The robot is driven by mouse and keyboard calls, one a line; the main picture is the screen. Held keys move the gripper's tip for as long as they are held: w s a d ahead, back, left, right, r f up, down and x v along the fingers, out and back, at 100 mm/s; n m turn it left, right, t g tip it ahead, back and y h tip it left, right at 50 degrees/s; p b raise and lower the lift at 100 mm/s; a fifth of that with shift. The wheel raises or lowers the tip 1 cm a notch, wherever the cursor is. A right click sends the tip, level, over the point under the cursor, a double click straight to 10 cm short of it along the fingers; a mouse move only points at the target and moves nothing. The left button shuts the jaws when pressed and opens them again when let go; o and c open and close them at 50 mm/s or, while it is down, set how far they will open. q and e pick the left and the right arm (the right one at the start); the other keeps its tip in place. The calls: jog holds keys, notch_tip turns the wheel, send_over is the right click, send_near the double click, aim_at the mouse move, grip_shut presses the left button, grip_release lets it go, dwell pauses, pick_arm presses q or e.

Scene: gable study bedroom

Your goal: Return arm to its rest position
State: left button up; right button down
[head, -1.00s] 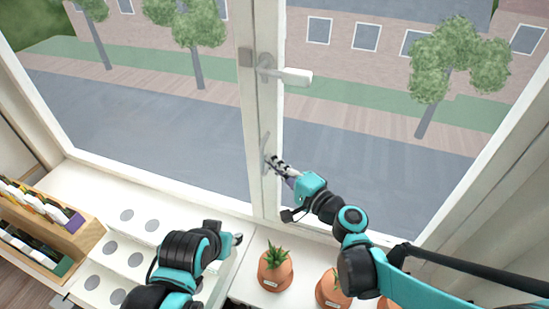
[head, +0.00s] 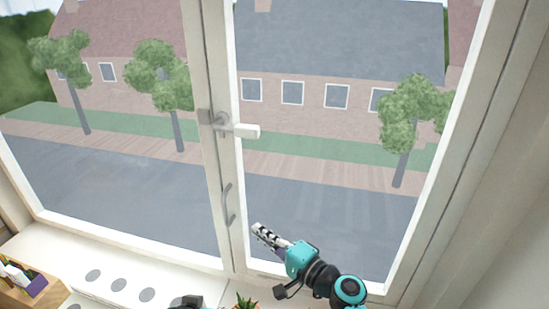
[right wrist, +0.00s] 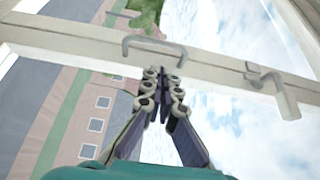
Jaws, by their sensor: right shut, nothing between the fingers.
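My right gripper (head: 262,233) is shut and empty in the head view, in front of the lower part of the right window pane. It is to the right of the grey pull handle (head: 229,205) on the window's middle frame and looks apart from it. In the right wrist view, the shut fingers (right wrist: 163,88) point toward the window frame (right wrist: 215,66), with the pull handle (right wrist: 155,45) beyond the tips. In the head view only a dark top piece of my left arm shows at the bottom edge; its gripper cannot be made out.
A lever handle (head: 236,127) sits higher on the middle frame, its white grip pointing right. Below are a white sill (head: 60,243) with grey round spots, a wooden book box (head: 14,292) at the lower left and a potted plant's leaves (head: 246,302) at the bottom.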

jog(key=s+d+f+n+g+h+b, duration=0.25)
jog(key=s+d+f+b, duration=0.2)
jog(key=f, duration=0.25)
jog(key=s+d+f+n+g+h+b, duration=0.1)
jog(key=s+d+f+n+h+b, duration=0.3)
jog(key=f, duration=0.4)
jog(key=s+d+f+h+b, duration=0.1)
jog(key=s+d+f+h, duration=0.1)
jog(key=d, duration=0.3)
jog(key=s+d+f+n+h, duration=0.1)
jog(key=s+d+f+h, duration=0.1)
jog(key=d, duration=0.3)
jog(key=s+d+f+g+h+b, duration=0.1)
jog(key=s+d+f+h, duration=0.1)
jog(key=d, duration=0.3)
jog(key=shift+d+f+h+b, duration=0.3)
jog(key=shift+d+f+h, duration=0.05)
jog(key=shift+f+h, duration=0.3)
jog(key=shift+s+n, duration=0.1)
jog(key=shift+n, duration=0.15)
